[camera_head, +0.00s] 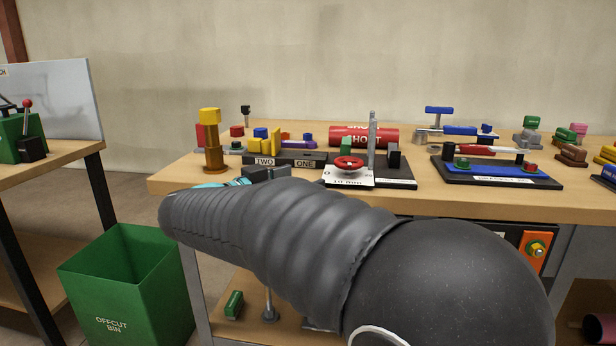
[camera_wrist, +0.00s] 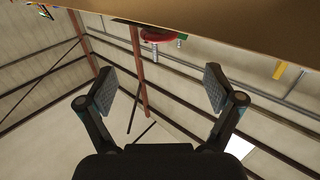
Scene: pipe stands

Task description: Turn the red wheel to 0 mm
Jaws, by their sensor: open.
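The red wheel (camera_head: 349,163) lies flat on a stand on the bench, in the middle of the head view. A white plate (camera_head: 350,182) in front of it reads what looks like "10 mm", though the print is small. A grey upright post (camera_head: 372,140) stands behind it. The red wheel also shows in the wrist view (camera_wrist: 158,35), at the top, ahead of the fingertips and apart from them. My gripper (camera_wrist: 160,89) is open and empty. In the head view it is mostly hidden behind my arm, near the bench's front edge, left of the wheel.
A yellow-topped brown post (camera_head: 212,145) stands left of my gripper. A blue fixture (camera_head: 495,172) is to the right. A green offcut bin (camera_head: 130,280) stands on the floor.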

